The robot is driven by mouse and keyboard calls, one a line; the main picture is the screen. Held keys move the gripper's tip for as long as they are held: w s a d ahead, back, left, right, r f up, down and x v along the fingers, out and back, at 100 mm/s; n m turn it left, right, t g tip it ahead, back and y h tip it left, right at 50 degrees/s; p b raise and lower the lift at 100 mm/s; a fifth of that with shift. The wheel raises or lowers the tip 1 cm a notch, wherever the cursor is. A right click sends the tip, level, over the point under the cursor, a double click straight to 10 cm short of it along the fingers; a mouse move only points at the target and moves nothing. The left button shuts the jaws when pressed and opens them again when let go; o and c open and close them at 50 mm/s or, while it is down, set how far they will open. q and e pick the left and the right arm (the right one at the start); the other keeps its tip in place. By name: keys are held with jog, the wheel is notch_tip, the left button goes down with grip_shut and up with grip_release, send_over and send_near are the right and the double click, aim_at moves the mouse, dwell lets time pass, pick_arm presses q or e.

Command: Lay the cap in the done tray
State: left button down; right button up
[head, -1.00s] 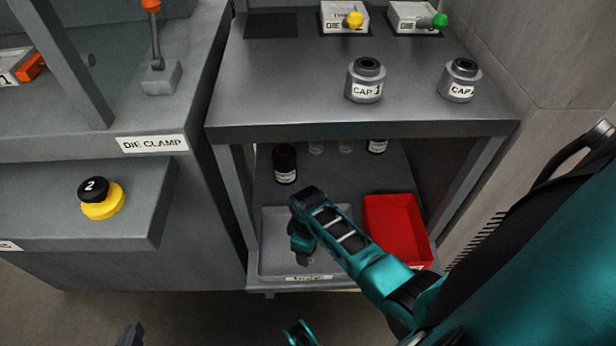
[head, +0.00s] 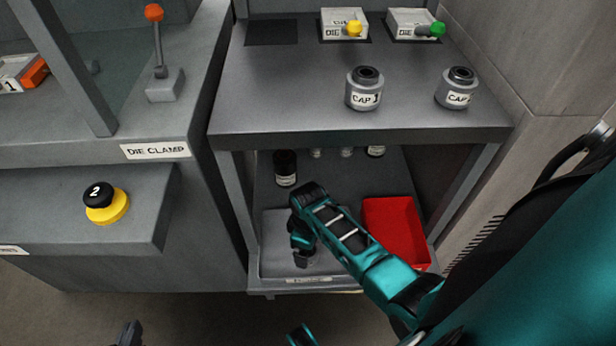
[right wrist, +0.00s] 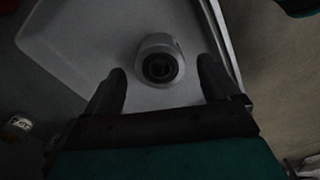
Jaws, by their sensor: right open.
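A grey cap with a dark round opening (right wrist: 160,66) sits in the light grey tray (right wrist: 75,40) in the right wrist view. My right gripper (right wrist: 160,80) has a finger on each side of it, with a gap on both sides. In the head view, my right arm reaches over the grey tray (head: 275,262) on the lower shelf; its wrist hides the cap, and the right gripper (head: 302,257) shows only in part. The tray's front label is too small to read. My left gripper (head: 130,335) is a dark piece cut off by the bottom edge.
A red bin (head: 395,225) stands right of the tray. A dark bottle (head: 285,168) and smaller bottles stand behind. A shelf post (head: 237,200) borders the left.

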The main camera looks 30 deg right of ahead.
pick_arm(q)
notch_tip(320, 180, up, 4)
jog(key=p, duration=0.3)
jog(key=shift+s+a+f, duration=0.15)
jog(key=shift+f, duration=0.1)
pick_arm(e)
jog(key=s+a+r+m+t+y, duration=0.1)
jog(key=a+r+t, duration=0.3)
jog(key=r, duration=0.5)
jog(key=s+a+r+m+t+y, duration=0.2)
jog(key=r+t, duration=0.4)
jog(key=r, duration=0.4)
jog(key=shift+s+a+r+m+t, duration=0.25)
jog(key=shift+s+a+m+t, duration=0.15)
jog(key=shift+s+a+m, duration=0.4)
pick_arm(q)
jog(key=shift+r, duration=0.1)
pick_arm(e)
jog(key=shift+s+a, duration=0.1)
